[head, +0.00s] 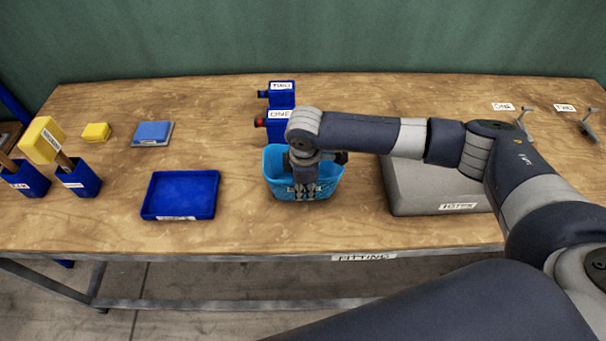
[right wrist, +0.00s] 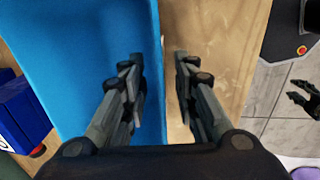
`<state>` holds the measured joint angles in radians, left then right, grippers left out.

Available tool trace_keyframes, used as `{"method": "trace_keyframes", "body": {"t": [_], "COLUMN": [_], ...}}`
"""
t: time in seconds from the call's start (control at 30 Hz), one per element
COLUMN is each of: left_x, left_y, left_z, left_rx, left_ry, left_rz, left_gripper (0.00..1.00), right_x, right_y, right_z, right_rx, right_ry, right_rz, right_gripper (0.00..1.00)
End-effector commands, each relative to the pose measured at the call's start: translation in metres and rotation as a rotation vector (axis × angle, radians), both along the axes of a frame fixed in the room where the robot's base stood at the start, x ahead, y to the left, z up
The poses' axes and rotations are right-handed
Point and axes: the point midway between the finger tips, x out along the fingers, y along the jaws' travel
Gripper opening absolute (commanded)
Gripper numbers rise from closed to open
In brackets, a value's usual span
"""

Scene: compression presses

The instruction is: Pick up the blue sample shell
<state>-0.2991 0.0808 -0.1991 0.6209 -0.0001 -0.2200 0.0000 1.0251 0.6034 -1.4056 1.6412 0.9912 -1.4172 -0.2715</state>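The blue sample shell, which I take to be the light-blue open box (head: 275,170), stands upright on the table in front of the blue units. My right gripper (head: 305,193) points down at its front wall and hides part of it and its label. In the right wrist view the fingers (right wrist: 158,75) are apart, one over the blue shell (right wrist: 90,60) and one over bare wood, with the shell's edge between them. I cannot tell whether they touch the wall. What seems to be my left gripper (right wrist: 300,100) shows at the right edge, fingers spread, over the floor.
Blue units marked ONE (head: 277,126) and TWO (head: 282,95) stand just behind the shell. A dark-blue tray (head: 180,195) lies left, a grey block (head: 440,190) right. Bare wood (head: 235,150) separates tray and shell.

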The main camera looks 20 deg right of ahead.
Motion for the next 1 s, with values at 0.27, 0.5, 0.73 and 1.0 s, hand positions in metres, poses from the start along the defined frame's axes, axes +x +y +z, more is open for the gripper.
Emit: {"method": "trace_keyframes", "body": {"t": [0.27, 0.5, 0.73, 1.0], "left_x": [-0.001, -0.001, -0.001, -0.002], "left_y": [0.000, 0.000, -0.001, -0.001], "left_z": [0.000, 0.000, -0.002, -0.017], "left_rx": [-0.001, 0.000, 0.000, 0.000], "left_ry": [0.001, 0.002, 0.002, 0.002], "left_rz": [-0.001, -0.001, -0.002, -0.002], "left_gripper": [0.40, 0.40, 0.40, 0.40], "right_x": [0.000, 0.000, 0.001, 0.002], "right_y": [0.000, 0.001, 0.001, 0.001], "right_z": [0.000, 0.001, 0.003, 0.031], "right_rx": [0.001, 0.001, 0.001, 0.004], "right_ry": [-0.001, -0.001, -0.002, -0.006], "right_rz": [0.000, 0.000, 0.000, 0.001], "right_gripper": [0.00, 0.00, 0.00, 0.00]}}
